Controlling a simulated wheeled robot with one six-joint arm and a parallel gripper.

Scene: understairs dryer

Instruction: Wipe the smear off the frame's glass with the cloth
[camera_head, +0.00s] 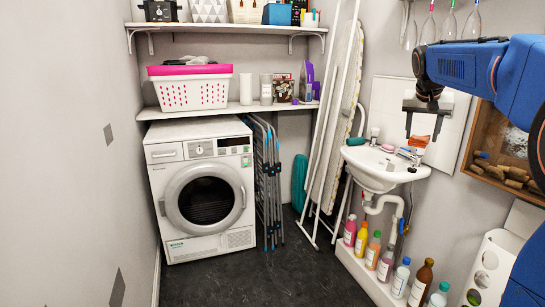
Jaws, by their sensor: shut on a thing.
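My gripper (422,136) hangs from the blue arm at the right, in front of the white wall panel above the sink. Its fingers point down around a small orange cloth (418,141), which shows at the fingertips and is partly hidden. The wooden frame (468,150) hangs on the right wall, to the right of my gripper and apart from it. Corks lie along its bottom behind the glass (500,148). My arm covers the frame's upper right. A pale, hazy patch shows on the glass near the arm; I cannot tell clearly whether it is the smear.
The white sink (375,170) with its tap is below my gripper. Several bottles (388,262) stand on a low ledge under it. Glasses (449,25) hang above. A dryer (203,190) and folded racks stand at the back left. The middle floor is clear.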

